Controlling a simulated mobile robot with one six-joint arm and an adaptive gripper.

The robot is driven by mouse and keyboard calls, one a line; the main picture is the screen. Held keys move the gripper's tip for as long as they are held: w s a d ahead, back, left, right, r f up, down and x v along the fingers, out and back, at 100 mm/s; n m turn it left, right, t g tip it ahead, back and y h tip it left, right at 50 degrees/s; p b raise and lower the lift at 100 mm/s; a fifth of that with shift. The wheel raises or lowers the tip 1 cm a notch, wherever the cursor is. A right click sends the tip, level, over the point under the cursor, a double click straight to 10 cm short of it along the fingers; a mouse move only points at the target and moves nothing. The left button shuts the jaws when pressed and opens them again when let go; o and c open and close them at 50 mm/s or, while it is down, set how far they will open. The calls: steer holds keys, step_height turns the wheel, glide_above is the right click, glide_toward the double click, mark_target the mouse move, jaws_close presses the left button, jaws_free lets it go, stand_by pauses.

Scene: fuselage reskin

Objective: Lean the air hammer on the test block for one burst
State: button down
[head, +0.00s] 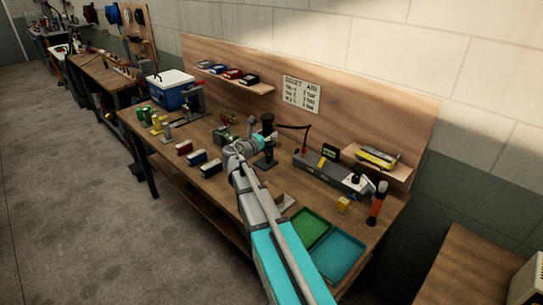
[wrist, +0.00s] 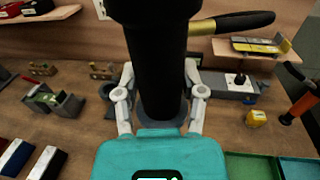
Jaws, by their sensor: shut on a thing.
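My gripper (wrist: 160,100) is shut on the black body of the air hammer (wrist: 158,70), one finger on each side of it. In the head view the air hammer (head: 268,126) stands roughly upright over the bench, above a dark round foot (head: 266,163); I cannot tell whether it touches this. A black hose with a brass fitting (wrist: 228,23) runs off to the right. A grey clamp-like block with a green piece (wrist: 52,99) lies left of my gripper; I cannot tell whether it is the test block. The hammer's lower end is hidden in the wrist view.
A grey long unit (head: 325,170) and an orange-handled tool (head: 377,203) stand on the right. Green (head: 308,229) and teal (head: 338,254) trays lie at the front right. Coloured boxes (head: 197,158) and a blue-and-white cooler (head: 170,88) are on the left. A shelf (head: 235,83) overhangs behind.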

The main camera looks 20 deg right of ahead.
mark_target(267, 158)
steer(key=shift+d, duration=0.1)
step_height(267, 158, down, 2)
steer(key=shift+d+f+m+g+h+b, duration=0.2)
steer(key=shift+m+g+h+b, duration=0.3)
steer(key=shift+b, duration=0.7)
step_height(267, 158, down, 6)
steer(key=m+g+b, duration=0.2)
steer(key=g+b, duration=0.1)
steer(key=b, duration=0.2)
steer(key=shift+d+h+b, duration=0.1)
steer(key=shift+h+b, duration=0.3)
steer(key=shift+s+f+m+g+b, duration=0.1)
steer(key=shift+f+m+g+b, duration=0.3)
steer(key=shift+f+g+b, duration=0.5)
steer(key=shift+f, duration=0.1)
steer(key=shift+f+b, duration=1.8)
steer(key=shift+b, duration=0.15)
steer(key=shift+f, duration=0.15)
steer(key=shift+s+f+b, duration=0.15)
steer(key=shift+f+b, duration=0.3)
steer(key=shift+b, duration=0.15)
stand_by(1.7)
